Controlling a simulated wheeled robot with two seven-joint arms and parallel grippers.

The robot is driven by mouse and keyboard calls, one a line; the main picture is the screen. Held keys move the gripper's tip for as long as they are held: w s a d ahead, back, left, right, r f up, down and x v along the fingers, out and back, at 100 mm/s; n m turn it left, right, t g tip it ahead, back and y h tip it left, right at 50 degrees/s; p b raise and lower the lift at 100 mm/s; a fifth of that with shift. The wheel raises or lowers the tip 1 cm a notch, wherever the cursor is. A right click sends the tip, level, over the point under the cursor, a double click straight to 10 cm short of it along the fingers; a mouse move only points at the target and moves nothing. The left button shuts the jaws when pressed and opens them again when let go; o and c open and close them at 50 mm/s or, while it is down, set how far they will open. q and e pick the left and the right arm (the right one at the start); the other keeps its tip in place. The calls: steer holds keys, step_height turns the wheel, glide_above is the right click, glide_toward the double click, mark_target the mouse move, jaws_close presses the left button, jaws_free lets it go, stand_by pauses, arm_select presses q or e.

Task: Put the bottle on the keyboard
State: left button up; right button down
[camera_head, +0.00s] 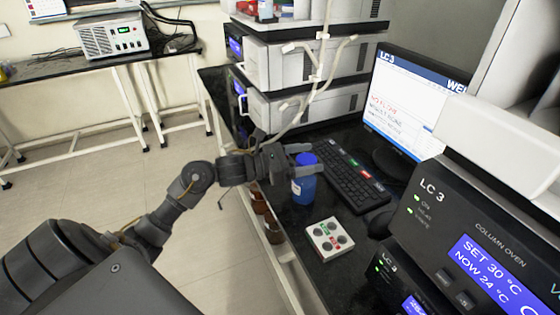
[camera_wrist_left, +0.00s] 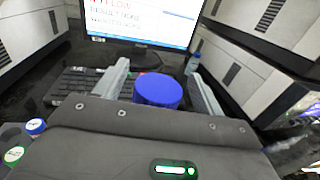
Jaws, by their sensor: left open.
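The bottle (camera_head: 303,186) is blue with a blue cap and stands upright on the black bench, near its left edge. The black keyboard (camera_head: 347,186) lies just right of it, in front of the monitor, and partly shows in the left wrist view (camera_wrist_left: 72,90). My left gripper (camera_head: 303,155) is open at the bottle's top. In the left wrist view the blue cap (camera_wrist_left: 158,90) sits between the two spread fingers (camera_wrist_left: 160,72), with a visible gap to the right finger. My right gripper is not in view.
A white box with round knobs (camera_head: 329,239) lies in front of the bottle, and a mouse (camera_head: 380,222) lies right of it. The monitor (camera_head: 405,105) stands behind the keyboard. Instrument stacks (camera_head: 305,105) flank the bench. Small capped vials (camera_wrist_left: 35,126) show at lower left in the wrist view.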

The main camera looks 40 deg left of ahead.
arm_select(q)
steer(key=b+v, duration=0.2)
steer(key=v, duration=0.9)
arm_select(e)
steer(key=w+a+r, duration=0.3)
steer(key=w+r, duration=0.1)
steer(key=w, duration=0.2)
